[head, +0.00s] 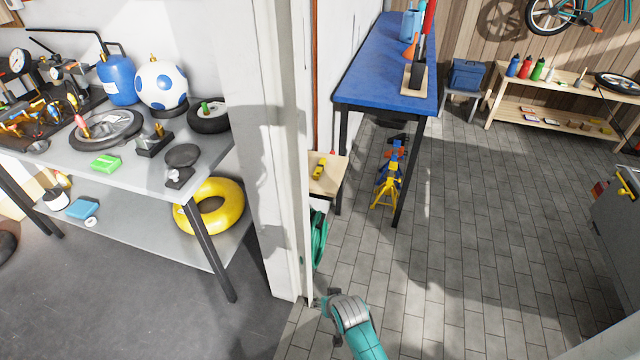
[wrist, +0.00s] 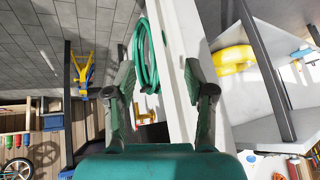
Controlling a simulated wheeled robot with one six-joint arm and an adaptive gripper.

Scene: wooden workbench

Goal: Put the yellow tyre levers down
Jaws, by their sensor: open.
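My gripper (head: 326,300) is low in the head view, at the foot of the post and well apart from the shelf. In the wrist view my gripper (wrist: 160,88) has its two fingers spread wide, with nothing held between them.
The white post (head: 278,150) stands close by my gripper, with a green hose (head: 318,240) on its right side. A grey workbench (head: 215,150) stands left, a blue-topped bench (head: 385,65) behind. Tiled floor at right is clear.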

